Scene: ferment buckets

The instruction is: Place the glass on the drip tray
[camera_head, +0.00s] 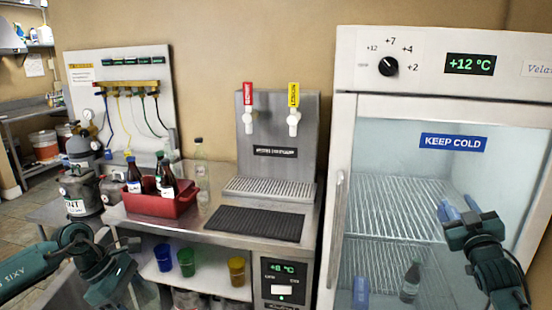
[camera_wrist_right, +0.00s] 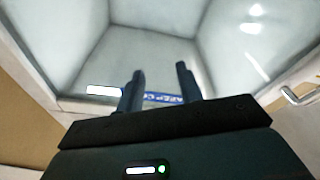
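The drip tray (camera_head: 268,189) is a metal grille at the foot of the steel tap tower, and nothing stands on it. I cannot make out a drinking glass for certain in either view. My right gripper (camera_head: 460,208) is in front of the fridge, far to the right of the drip tray. In the right wrist view its two fingers (camera_wrist_right: 159,80) are apart with nothing between them. My left gripper (camera_head: 128,245) is low at the left, in front of the counter, and its fingers are too unclear to read.
The tap tower (camera_head: 277,130) has a red and a yellow handle. A black ribbed mat (camera_head: 255,224) lies bare before the tray. A red crate (camera_head: 160,203) of bottles and a clear bottle (camera_head: 202,172) stand left. Coloured cups sit below. The fridge (camera_head: 440,75) stands right.

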